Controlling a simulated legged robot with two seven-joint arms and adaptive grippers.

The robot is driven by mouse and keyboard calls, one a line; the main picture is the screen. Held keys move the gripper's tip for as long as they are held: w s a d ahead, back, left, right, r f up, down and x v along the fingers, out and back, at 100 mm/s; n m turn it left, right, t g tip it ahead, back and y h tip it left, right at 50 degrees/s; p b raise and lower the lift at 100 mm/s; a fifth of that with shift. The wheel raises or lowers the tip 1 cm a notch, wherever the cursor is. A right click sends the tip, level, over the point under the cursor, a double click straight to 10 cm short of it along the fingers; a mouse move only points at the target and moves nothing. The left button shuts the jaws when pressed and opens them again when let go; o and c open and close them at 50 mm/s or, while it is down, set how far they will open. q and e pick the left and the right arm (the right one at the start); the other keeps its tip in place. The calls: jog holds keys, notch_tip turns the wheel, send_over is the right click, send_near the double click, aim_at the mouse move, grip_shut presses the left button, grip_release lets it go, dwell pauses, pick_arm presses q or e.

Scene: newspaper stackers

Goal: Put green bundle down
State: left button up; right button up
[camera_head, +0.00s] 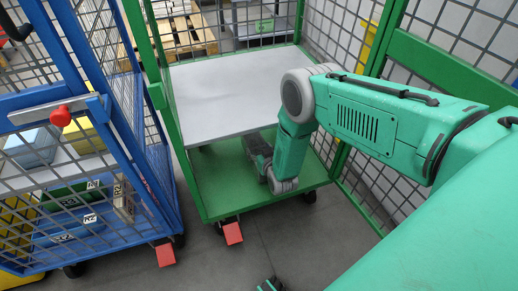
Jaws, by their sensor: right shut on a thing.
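My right arm reaches into the green cage cart (187,160), in front of its grey upper shelf (235,92). My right gripper (258,148) is low, over the green lower deck (225,185) and near the front edge of the grey shelf. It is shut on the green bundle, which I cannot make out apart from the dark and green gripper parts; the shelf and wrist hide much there. At the bottom edge a small dark and green part shows, likely my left gripper (268,285); its fingers are not clear.
A blue cage cart (110,110) with a red knob (60,116) stands close on the left, holding several coloured, labelled bundles. Mesh walls and green posts (383,38) bound the green cart. The lower deck's left part is bare. A wooden pallet (185,32) lies behind.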

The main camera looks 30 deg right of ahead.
notch_tip(320, 180, down, 3)
jog(key=shift+w+f+b, duration=0.1)
jog(key=shift+b, duration=0.7)
jog(key=o, duration=1.7)
jog(key=shift+s, duration=0.2)
jog(key=s+a+r+n+g+y+p, duration=0.1)
jog(key=s+a+r+g+p, duration=0.15)
jog(key=s, duration=0.45)
jog(key=s+a+r+g+y+p, duration=0.1)
jog(key=s+a+r+g+p, duration=0.15)
jog(key=s, duration=0.45)
jog(key=s+a+r+n+g+y+p, duration=0.1)
jog(key=s+a, duration=0.3)
jog(key=s, duration=0.3)
jog(key=s+r+g, duration=0.3)
jog(key=s+r, duration=0.1)
jog(key=s, duration=0.4)
jog(key=s+r+n+g, duration=0.1)
jog(key=s+r+g, duration=0.3)
jog(key=s, duration=0.5)
jog(key=shift+s+r, duration=0.25)
jog(key=shift+r, duration=0.3)
